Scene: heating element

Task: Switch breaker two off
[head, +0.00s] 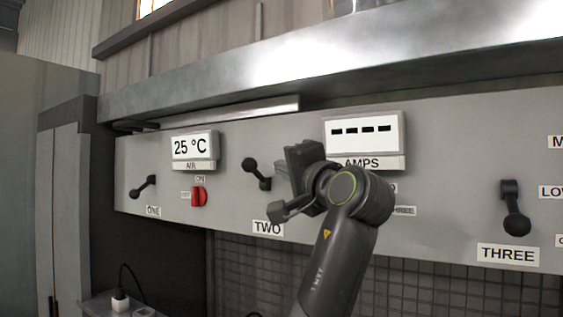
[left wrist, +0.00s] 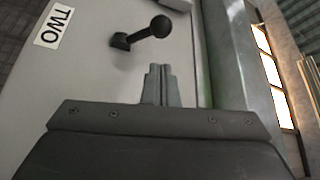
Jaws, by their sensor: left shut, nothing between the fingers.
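Breaker two's lever (head: 249,164) is a black handle on the grey panel above the TWO label (head: 267,228). Its round knob points up and to the left of its pivot. In the left wrist view the lever (left wrist: 160,27) stands just beyond the fingertips, with the TWO label (left wrist: 54,26) at the upper left. My left gripper (head: 282,172) is just right of the lever in the head view. Its fingers (left wrist: 160,72) are pressed together and empty in the left wrist view. A gap shows between them and the lever there. My right gripper is not in view.
Breaker one's lever (head: 143,187) and a red switch (head: 198,197) are to the left. Breaker three's lever (head: 515,208) is at the right. An AMPS display (head: 364,134) shows dashes above my arm, and a temperature display (head: 193,147) reads 25 °C. A metal ledge (head: 215,89) overhangs the panel.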

